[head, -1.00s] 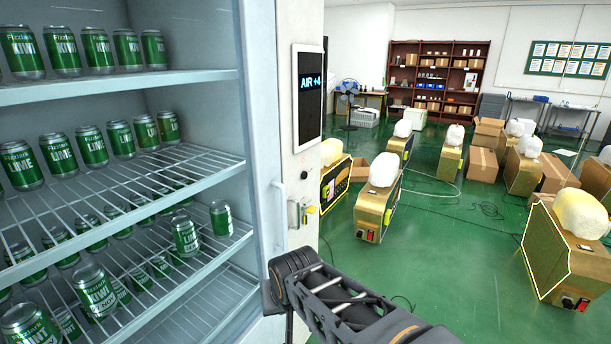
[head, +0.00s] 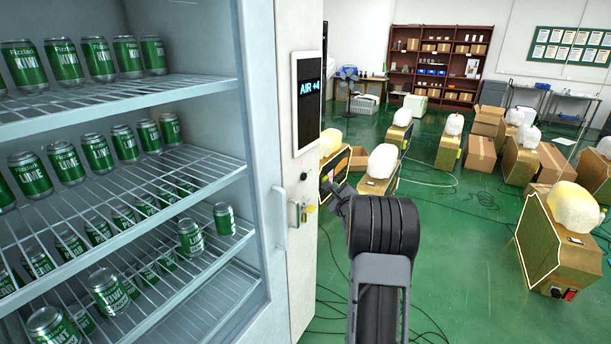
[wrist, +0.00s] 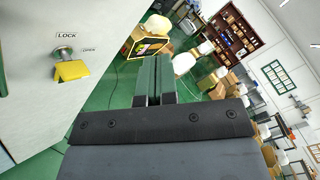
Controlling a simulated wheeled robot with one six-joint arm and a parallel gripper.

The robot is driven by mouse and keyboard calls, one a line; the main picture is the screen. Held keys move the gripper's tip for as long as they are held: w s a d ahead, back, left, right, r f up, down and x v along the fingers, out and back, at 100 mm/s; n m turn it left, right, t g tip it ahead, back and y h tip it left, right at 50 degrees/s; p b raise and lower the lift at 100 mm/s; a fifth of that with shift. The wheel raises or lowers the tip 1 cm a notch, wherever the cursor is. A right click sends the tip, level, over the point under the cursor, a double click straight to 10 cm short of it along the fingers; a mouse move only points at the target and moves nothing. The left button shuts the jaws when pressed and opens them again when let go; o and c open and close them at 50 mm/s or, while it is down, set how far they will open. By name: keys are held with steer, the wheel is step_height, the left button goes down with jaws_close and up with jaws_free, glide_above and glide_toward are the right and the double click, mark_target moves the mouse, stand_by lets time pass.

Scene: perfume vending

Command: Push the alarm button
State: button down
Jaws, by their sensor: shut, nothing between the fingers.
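No control in view is labelled as an alarm button. A small dark round knob (head: 304,176) sits on the white side panel of the vending cabinet, below the display, in the head view. Below it is a lock with a yellow piece (head: 310,209). The wrist view shows the yellow piece (wrist: 72,70) at the left, with the words LOCK and OPEN beside it. My gripper (wrist: 152,66) is shut and empty in the wrist view, to the right of the panel and apart from it. In the head view my wrist partly hides the gripper.
The cabinet's shelves (head: 120,180) hold several green cans at the left. A display (head: 308,103) reading AIR is on the panel. A vertical handle (head: 280,220) stands left of the lock. Several boxes with pale bags stand on the green floor (head: 440,250), where cables lie.

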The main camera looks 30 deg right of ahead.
mark_target(304, 177)
steer(key=shift+d, duration=0.2)
steer(key=shift+w+a, duration=0.1)
steer(key=w+a, duration=0.4)
steer(key=w, duration=0.3)
steer(key=shift+w+b, duration=0.3)
steer(key=shift+b, duration=0.15)
steer(key=shift+w+a, duration=0.1)
stand_by(2.1)
steer(key=shift+w+a+b, duration=0.15)
steer(key=shift+w+b, duration=0.1)
steer(key=shift+b, duration=0.05)
